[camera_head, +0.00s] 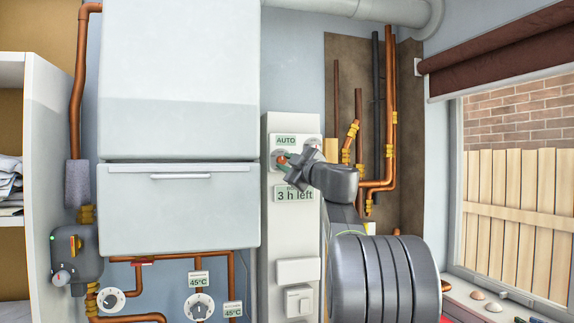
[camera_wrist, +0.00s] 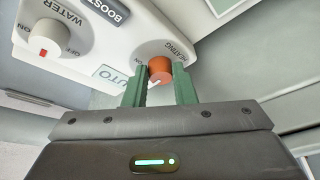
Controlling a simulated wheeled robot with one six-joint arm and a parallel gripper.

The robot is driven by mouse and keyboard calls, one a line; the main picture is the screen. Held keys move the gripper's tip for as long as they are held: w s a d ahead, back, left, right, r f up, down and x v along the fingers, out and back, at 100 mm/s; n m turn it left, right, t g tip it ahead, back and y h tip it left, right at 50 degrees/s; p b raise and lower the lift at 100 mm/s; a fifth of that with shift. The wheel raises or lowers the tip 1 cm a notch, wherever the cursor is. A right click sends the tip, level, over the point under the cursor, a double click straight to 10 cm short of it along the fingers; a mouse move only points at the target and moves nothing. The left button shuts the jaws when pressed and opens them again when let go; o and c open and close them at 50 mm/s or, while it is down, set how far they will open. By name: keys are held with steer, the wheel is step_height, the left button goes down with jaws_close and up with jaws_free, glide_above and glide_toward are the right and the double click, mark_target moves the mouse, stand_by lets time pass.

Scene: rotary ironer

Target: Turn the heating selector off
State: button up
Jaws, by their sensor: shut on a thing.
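The heating selector (camera_wrist: 160,68) is a small orange-brown round knob on a white control panel, marked HEATING beside it in the wrist view. A white mark shows at its lower left edge, and "ON" is printed to its left; any other marking is hidden. My gripper (camera_wrist: 161,85) has its two green fingers on either side of this knob, shut on it. In the head view, my gripper (camera_head: 291,166) is at the upper part of the panel (camera_head: 270,225), and the knob shows as a small reddish spot (camera_head: 282,158).
A second knob, WATER (camera_wrist: 44,40), with a red mark, sits near the heating knob, with a BOOST button (camera_wrist: 105,10) and an AUTO display (camera_wrist: 118,76). A boiler (camera_head: 180,210) stands left of the panel. Copper pipes (camera_head: 390,130) run to its right.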

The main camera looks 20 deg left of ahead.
steer(key=n, duration=0.2)
steer(key=n+g, duration=0.1)
steer(key=n, duration=0.1)
steer(key=n+h, duration=0.1)
steer(key=shift+w+r+n+g, duration=0.1)
steer(key=shift+r+n+g, duration=0.15)
steer(key=shift+n+g, duration=0.15)
steer(key=n+h, duration=0.1)
steer(key=n, duration=0.3)
steer(key=shift+r+g+h, duration=0.15)
steer(key=shift+g+h, duration=0.25)
steer(key=o, duration=1)
steer(key=b+v, duration=0.2)
steer(key=v, duration=1.2)
steer(key=shift+a+b, duration=0.15)
steer(key=shift+b, duration=0.25)
steer(key=shift+r, duration=0.1)
